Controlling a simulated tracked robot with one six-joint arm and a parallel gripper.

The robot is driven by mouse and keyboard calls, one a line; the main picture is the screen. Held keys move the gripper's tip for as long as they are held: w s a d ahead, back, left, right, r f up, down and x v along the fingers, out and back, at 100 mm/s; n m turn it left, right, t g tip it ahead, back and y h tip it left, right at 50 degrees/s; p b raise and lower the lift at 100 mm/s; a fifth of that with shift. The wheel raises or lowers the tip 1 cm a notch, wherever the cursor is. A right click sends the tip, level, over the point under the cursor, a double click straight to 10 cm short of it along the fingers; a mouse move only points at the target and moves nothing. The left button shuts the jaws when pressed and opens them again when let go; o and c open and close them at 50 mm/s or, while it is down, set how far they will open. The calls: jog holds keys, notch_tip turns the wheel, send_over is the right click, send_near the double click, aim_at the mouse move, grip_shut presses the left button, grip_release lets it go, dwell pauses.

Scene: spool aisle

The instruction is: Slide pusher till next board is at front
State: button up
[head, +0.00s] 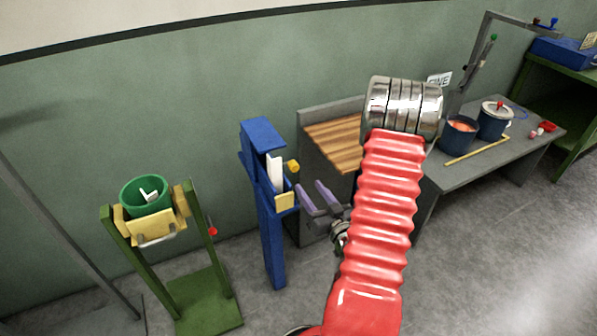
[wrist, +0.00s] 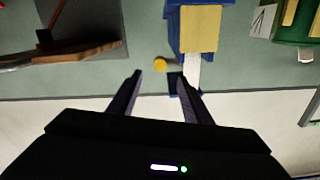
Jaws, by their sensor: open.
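A blue dispenser (head: 262,135) stands on a blue post at the middle of the head view, and its body shows at the top of the wrist view (wrist: 173,25). A white board (head: 275,170) stands upright in it and also shows in the wrist view (wrist: 192,72). A yellow knob (head: 293,166), seemingly the pusher's, sticks out on its right side; it also shows in the wrist view (wrist: 160,65). A yellow plate (head: 285,201) is on the dispenser's lower front. My gripper (head: 313,192) is open and empty, right of the dispenser. In the wrist view the knob appears between the fingertips (wrist: 160,78); contact cannot be told.
A green stand (head: 210,295) with a green bucket (head: 146,197) is at the left. Floor shows between the green stand and the blue post.

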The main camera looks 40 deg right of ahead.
aim_at(296, 169)
jog(key=x, duration=0.9)
jog(key=shift+w+d, duration=0.1)
jog(key=shift+w, duration=0.15)
jog(key=shift+c, duration=0.7)
grip_shut()
